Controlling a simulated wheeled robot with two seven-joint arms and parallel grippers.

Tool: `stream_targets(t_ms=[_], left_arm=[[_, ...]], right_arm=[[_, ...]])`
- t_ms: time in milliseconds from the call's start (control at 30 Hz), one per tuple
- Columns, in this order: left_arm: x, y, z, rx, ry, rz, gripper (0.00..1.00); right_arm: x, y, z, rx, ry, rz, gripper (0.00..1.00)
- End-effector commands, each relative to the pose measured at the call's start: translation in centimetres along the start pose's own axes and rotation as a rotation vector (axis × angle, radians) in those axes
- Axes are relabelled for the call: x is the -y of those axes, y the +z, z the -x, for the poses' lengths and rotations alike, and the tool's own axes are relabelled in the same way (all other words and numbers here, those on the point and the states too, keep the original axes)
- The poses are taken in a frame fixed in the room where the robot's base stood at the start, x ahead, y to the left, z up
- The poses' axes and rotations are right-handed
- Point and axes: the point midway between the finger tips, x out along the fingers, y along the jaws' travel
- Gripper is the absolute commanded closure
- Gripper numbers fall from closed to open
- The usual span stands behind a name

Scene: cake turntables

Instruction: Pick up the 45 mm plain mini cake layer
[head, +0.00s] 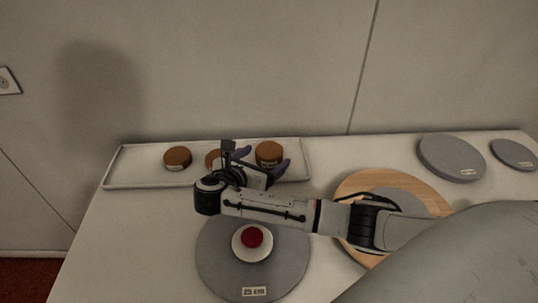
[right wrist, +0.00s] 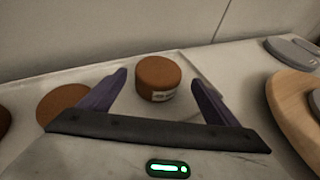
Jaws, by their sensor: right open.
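Three brown mini cake layers stand on a pale tray (head: 120,178): a left one (head: 177,158), a middle one (head: 212,160) partly hidden by my gripper, and a right one (head: 269,151). Their labels are too small to read, so I cannot tell which is 45 mm. My right gripper (head: 261,161) is open, its purple fingers pointing at the right layer. In the right wrist view this layer (right wrist: 158,78) shows between the gripper's open fingers (right wrist: 159,80), slightly beyond the tips. The middle layer (right wrist: 61,102) lies left of the fingers. My left gripper is not in view.
A grey turntable (head: 222,258) at the front bears a white disc (head: 240,253) with a dark red top (head: 252,236). A wooden round board (head: 355,185) lies to the right, partly behind my arm. Grey discs (head: 450,158) (head: 514,154) lie at the back right. The wall is close behind the tray.

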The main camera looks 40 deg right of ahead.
Motion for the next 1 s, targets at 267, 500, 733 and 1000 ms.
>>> stream_targets(t_ms=[267,500,733,1000], left_arm=[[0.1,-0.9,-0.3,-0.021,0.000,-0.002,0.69],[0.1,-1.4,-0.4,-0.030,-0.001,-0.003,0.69],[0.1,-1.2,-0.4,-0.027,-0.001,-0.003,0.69],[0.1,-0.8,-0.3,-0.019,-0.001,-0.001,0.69]], right_arm=[[-0.2,0.0,-3.9,0.001,-0.003,0.000,0.16],[-0.2,0.0,-4.2,0.000,-0.001,0.000,0.16],[-0.2,0.0,-4.1,0.001,-0.001,0.000,0.48],[-0.3,0.1,-4.1,0.001,-0.001,0.000,0.61]])
